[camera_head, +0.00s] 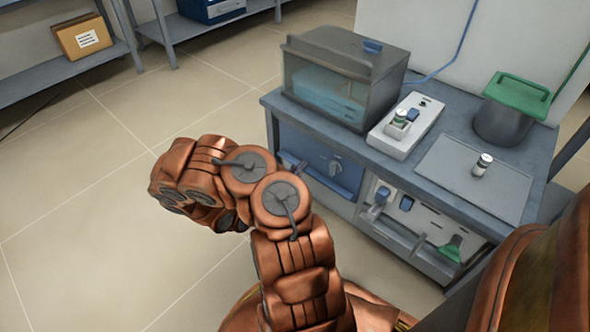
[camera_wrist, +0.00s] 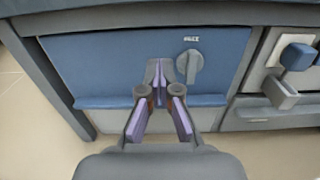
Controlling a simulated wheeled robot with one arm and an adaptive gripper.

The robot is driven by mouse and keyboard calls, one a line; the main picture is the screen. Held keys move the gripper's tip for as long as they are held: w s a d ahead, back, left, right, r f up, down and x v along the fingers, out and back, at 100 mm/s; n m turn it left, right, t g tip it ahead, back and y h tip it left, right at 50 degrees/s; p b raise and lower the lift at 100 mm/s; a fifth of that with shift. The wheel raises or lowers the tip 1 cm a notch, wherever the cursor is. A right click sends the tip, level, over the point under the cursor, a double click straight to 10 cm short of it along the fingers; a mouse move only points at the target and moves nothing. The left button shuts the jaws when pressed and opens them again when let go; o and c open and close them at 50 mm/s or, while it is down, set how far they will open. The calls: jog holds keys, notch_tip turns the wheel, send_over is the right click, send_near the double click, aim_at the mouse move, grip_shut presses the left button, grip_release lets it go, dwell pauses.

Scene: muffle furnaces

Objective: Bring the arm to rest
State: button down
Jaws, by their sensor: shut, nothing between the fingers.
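My arm is copper-coloured and folded in the head view, in front of the bench and apart from it. Behind the fingertips is the blue front panel of a furnace (camera_wrist: 110,60) with a grey knob (camera_wrist: 190,66). The same blue panel (camera_head: 335,165) shows under the bench in the head view, partly covered by my arm.
The bench (camera_head: 420,165) carries a clear-walled box (camera_head: 345,80), a white device (camera_head: 405,126), a small vial (camera_head: 482,164) on a grey mat (camera_head: 450,178) and a dark pot with a green lid (camera_head: 508,110). Shelves with a cardboard box (camera_head: 82,36) stand at the back left. The floor (camera_head: 90,200) at left is clear.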

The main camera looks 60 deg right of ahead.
jog(key=shift+w+a+p, duration=0.15)
jog(key=shift+a+p, duration=0.15)
jog(key=shift+a, duration=1.15)
